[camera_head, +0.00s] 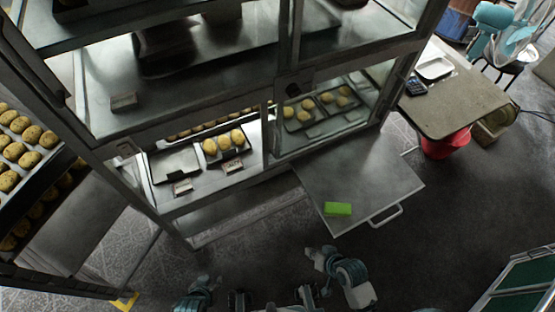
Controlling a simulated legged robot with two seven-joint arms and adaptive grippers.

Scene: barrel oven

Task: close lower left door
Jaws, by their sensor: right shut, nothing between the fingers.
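A tall metal and glass cabinet (165,125) fills the upper left and middle of the head view. Its lower left section (195,160) shows trays and pastries inside; I cannot tell which panel is its door or how that door stands. A flat grey panel (375,178) with a bar handle (386,216) sticks out low at the cabinet's right part. A green block (338,209) lies on it. My left gripper (239,300) and right gripper (307,296) are low at the bottom edge, in front of the cabinet and apart from it. The right is shut and empty; the left's fingers are unclear.
A rack with trays of round pastries (22,140) stands at the left. A grey table (450,100) stands at the right, with a red bucket (446,143) below. A green-topped item (520,285) is at the bottom right. The dark floor between is clear.

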